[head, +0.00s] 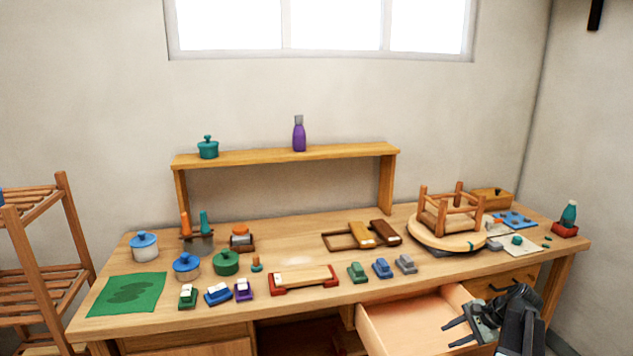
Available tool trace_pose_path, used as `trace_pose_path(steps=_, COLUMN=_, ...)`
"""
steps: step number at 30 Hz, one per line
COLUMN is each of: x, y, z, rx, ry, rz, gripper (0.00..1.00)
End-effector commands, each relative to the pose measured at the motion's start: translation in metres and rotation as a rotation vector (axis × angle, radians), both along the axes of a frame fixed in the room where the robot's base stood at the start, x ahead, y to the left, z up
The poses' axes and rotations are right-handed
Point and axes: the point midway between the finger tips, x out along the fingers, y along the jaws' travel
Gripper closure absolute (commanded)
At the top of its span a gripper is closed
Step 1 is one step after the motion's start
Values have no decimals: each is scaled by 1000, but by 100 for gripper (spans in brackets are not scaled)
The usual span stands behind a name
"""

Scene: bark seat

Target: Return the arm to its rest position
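My gripper (462,335) is at the lower right of the head view, in front of the workbench (320,310). Its two dark fingers point left and stand apart, with nothing seen between them. It is over the open drawer (400,318), whose visible floor looks empty. My dark arm comes in from the lower right corner and hides part of the drawer front.
A small upturned stool (450,215) stands on a round turntable (418,236) at the bench's right. Pots, small blocks and a green cloth (127,294) cover the left and middle. A slatted wooden rack (45,270) stands at far left. A raised shelf (270,157) spans the back.

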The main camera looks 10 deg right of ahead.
Motion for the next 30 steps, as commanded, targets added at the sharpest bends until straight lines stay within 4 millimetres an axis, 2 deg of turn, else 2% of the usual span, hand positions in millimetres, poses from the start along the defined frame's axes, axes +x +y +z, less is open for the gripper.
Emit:
trace_pose_path(steps=1, x=14, y=40, z=14, rx=-54, ry=37, rz=98, gripper=66)
trace_pose_path(steps=4, x=29, y=117, z=7, rx=-186, ry=93, rz=329, gripper=66)
trace_pose_path(steps=9, x=27, y=248, z=-10, rx=-405, ry=116, rz=807, gripper=66)
trace_pose_path(steps=12, x=15, y=309, z=-14, rx=-518, ry=114, rz=1067, gripper=66)
trace_pose_path(steps=15, x=3, y=351, z=-15, rx=-602, ry=110, rz=1266, gripper=66)
trace_pose_path(steps=18, x=-5, y=375, z=-15, rx=-652, ry=107, rz=1385, gripper=66)
trace_pose_path(steps=20, x=-7, y=381, z=-15, rx=-668, ry=107, rz=1420, gripper=66)
trace_pose_path(steps=30, x=-6, y=383, z=-15, rx=-673, ry=106, rz=1433, gripper=66)
